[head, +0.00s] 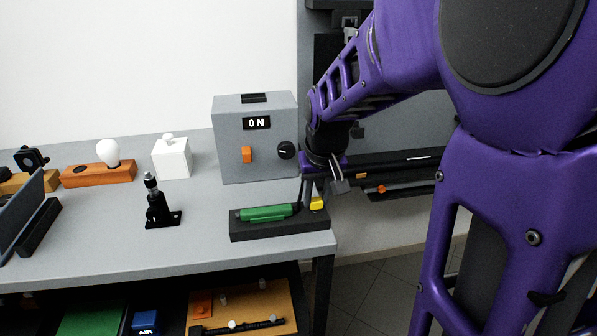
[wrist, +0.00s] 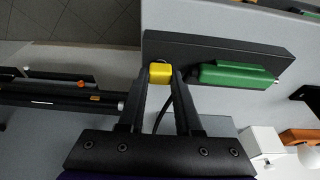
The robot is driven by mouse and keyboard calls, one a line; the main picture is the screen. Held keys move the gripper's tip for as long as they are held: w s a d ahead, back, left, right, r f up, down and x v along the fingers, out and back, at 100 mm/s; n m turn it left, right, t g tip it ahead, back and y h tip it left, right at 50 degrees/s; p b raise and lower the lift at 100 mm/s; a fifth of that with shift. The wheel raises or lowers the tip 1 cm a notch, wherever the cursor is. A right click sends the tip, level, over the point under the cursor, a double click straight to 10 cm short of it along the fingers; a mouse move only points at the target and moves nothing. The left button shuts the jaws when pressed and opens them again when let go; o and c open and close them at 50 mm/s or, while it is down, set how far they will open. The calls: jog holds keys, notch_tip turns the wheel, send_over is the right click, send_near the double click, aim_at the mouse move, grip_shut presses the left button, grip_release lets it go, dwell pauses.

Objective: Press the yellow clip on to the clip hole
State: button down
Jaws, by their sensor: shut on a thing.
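The yellow clip (head: 317,203) is at the right end of a black base block (head: 280,228) near the table's front right corner. In the wrist view the clip (wrist: 160,73) sits between the fingertips of my gripper (wrist: 160,84), which is shut on it. The clip is over or against the block (wrist: 215,49); I cannot tell whether it touches. A green cylinder (head: 266,213) lies along the same block, beside the clip, and also shows in the wrist view (wrist: 237,75). The clip hole is not visible. In the head view my gripper (head: 316,196) points down at the block.
A grey box (head: 230,165) with an "ON" display stands behind the block. A black post mount (head: 158,208), a white box (head: 172,158) and a bulb on an orange base (head: 98,174) stand to the left. The table's front edge is close to the block.

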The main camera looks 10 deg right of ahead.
jog(key=shift+f, duration=0.1)
dwell(0.3)
jog(key=shift+f, duration=0.4)
jog(key=c, duration=0.5)
grip_release()
jog(key=shift+r, duration=0.1)
